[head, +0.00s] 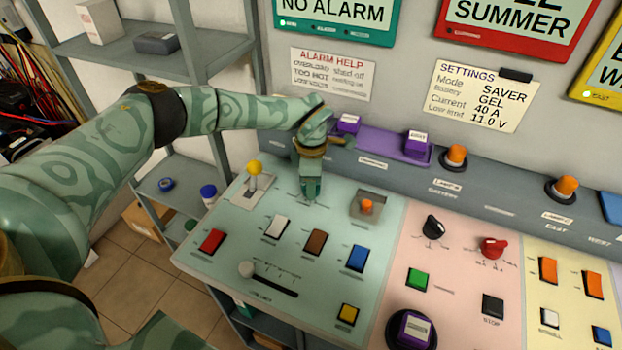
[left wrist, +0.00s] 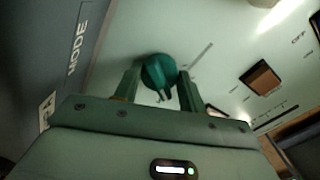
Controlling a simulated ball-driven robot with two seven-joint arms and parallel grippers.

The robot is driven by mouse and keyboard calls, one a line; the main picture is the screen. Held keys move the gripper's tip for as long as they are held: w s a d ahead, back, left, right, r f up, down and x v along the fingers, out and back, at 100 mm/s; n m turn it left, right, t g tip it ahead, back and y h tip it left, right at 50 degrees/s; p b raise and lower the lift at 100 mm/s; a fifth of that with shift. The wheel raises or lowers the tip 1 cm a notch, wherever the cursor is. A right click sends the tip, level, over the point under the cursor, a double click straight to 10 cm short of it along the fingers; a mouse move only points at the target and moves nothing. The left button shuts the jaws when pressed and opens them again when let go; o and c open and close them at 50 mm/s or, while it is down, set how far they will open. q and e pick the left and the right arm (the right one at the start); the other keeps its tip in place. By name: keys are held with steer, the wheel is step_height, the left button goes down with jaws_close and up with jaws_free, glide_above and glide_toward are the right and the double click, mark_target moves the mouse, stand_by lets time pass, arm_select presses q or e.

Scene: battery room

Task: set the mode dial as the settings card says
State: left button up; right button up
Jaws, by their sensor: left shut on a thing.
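The settings card (head: 484,95) hangs on the wall and reads Mode SAVER, Battery GEL, Current 40 A, Low limit 11.0 V. My left gripper (head: 311,192) points down at the pale green panel (head: 225,240), behind the brown switch. In the left wrist view the green dial (left wrist: 160,73) sits between the fingers of the gripper (left wrist: 158,84), which are shut on it. The word MODE shows on the grey strip nearby. In the head view the gripper hides the dial, and its pointer setting cannot be read.
A yellow-knobbed lever (head: 254,169) stands left of the gripper, and an orange button (head: 366,206) to its right. Red, white, brown (head: 315,242) and blue switches lie in front. A black knob (head: 433,227) and red knob (head: 493,247) sit on the pink panel.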

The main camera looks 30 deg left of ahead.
arm_select(q)
steer(key=shift+r+m, duration=0.1)
steer(key=shift+m, duration=0.8)
steer(key=shift+w, duration=0.1)
steer(key=o, duration=1)
step_height(320, 180, up, 16)
steer(key=p, duration=0.3)
steer(key=shift+r, duration=0.1)
